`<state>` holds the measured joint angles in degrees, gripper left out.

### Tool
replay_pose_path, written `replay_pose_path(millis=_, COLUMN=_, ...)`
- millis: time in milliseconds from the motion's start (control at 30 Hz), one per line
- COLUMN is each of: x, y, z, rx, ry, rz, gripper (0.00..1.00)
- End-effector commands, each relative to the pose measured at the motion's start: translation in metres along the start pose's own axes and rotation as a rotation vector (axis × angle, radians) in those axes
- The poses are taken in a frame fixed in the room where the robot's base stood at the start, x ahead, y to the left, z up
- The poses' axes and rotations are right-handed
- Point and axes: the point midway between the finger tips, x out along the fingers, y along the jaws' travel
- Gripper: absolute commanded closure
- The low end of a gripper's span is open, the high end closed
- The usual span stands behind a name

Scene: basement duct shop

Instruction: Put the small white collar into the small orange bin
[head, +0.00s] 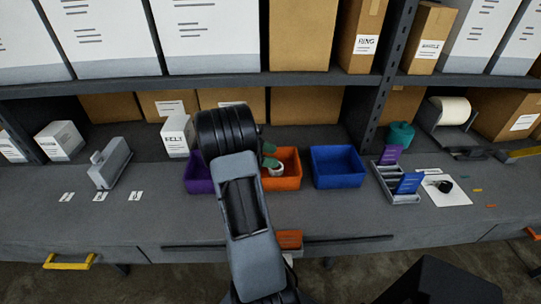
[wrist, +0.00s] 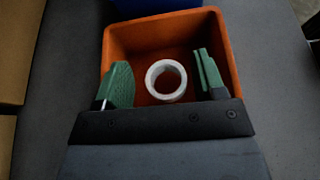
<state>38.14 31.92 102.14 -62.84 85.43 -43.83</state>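The small orange bin (head: 290,183) stands on the bench between a purple bin and a blue bin. It fills the middle of the wrist view, where its rim (wrist: 228,50) shows. The small white collar (head: 279,171) is a short white ring within the bin's walls; in the wrist view it (wrist: 151,80) shows against the orange floor. Whether it rests fully on the floor is hard to tell. My gripper (head: 269,155) is over the bin, its green fingers spread on either side of the collar, with a gap to each.
The purple bin (head: 197,184) is left, partly behind my arm; the blue bin (head: 338,168) is right. A grey rack (head: 404,198) with purple and blue cards and a white sheet (head: 447,193) lie farther right. A shelf (head: 200,84) with boxes runs above the bench.

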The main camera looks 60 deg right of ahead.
Motion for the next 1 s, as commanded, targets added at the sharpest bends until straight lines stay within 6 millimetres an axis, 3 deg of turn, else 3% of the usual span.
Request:
replay_pose_path(millis=167, x=0.0, y=0.0, z=0.0, rx=0.0, ry=0.0, rz=0.0, gripper=0.2)
replay_pose_path(millis=400, x=-0.001, y=0.0, z=0.002, rx=0.001, ry=0.0, rz=0.0, gripper=0.2)
replay_pose_path(millis=567, x=-0.007, y=0.0, z=0.015, rx=0.004, ry=0.001, rz=0.002, gripper=0.2)
replay_pose_path(millis=1000, x=-0.091, y=0.001, z=0.01, rx=0.001, ry=0.001, rz=0.004, gripper=0.2)
